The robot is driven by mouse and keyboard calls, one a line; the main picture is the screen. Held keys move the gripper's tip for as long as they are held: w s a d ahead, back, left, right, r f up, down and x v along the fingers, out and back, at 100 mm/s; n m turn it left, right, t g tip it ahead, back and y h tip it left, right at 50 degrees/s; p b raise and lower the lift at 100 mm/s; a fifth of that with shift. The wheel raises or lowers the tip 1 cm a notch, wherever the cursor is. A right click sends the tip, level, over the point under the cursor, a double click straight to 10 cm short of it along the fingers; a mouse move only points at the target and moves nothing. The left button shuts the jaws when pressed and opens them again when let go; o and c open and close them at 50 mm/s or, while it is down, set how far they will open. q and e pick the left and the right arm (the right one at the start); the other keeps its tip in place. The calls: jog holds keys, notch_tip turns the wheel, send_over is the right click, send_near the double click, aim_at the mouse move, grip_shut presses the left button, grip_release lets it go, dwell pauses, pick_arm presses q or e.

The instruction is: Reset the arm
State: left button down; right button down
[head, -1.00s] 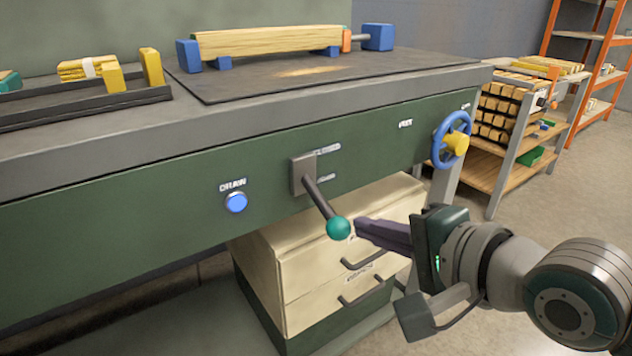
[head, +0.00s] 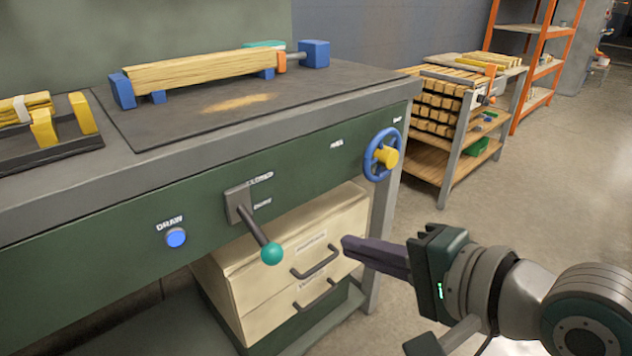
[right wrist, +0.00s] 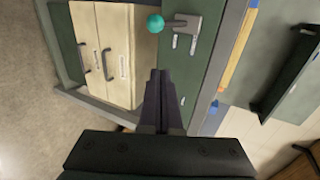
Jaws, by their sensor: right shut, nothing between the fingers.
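My right gripper (head: 346,245) is shut and empty in front of the green machine front. It points left, to the right of the lever's teal ball knob (head: 271,253) and apart from it. The grey lever slopes down and outward from its plate (head: 238,204). In the right wrist view the shut fingers (right wrist: 158,75) point up the picture, with the teal knob (right wrist: 155,23) beyond their tips. My left gripper is not in view.
A blue DRAW button (head: 176,238) is left of the lever, and a blue handwheel (head: 382,155) with a yellow hub is to the right. Cream drawers (head: 290,270) stand below. A wood piece (head: 190,74) rests on the bench top. The floor at right (head: 540,180) is clear.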

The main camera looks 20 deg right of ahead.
jog(key=s+r+n+g+h+p, duration=0.2)
jog(key=s+r+n+g+p, duration=0.3)
jog(key=s+r+n+p, duration=0.65)
jog(key=s+r+n+g+h+p, duration=0.2)
jog(key=s+r+n+g+p, duration=0.25)
jog(key=s+r+p, duration=0.8)
jog(key=w+r+p, duration=0.2)
jog(key=r+p, duration=1.7)
jog(key=w+r+p, duration=0.2)
jog(key=r+p, duration=1.7)
jog(key=p, duration=0.1)
jog(key=shift+d+r, duration=0.35)
jog(key=shift+d, duration=0.05)
jog(key=shift+w+t, duration=0.1)
jog(key=shift+t, duration=0.15)
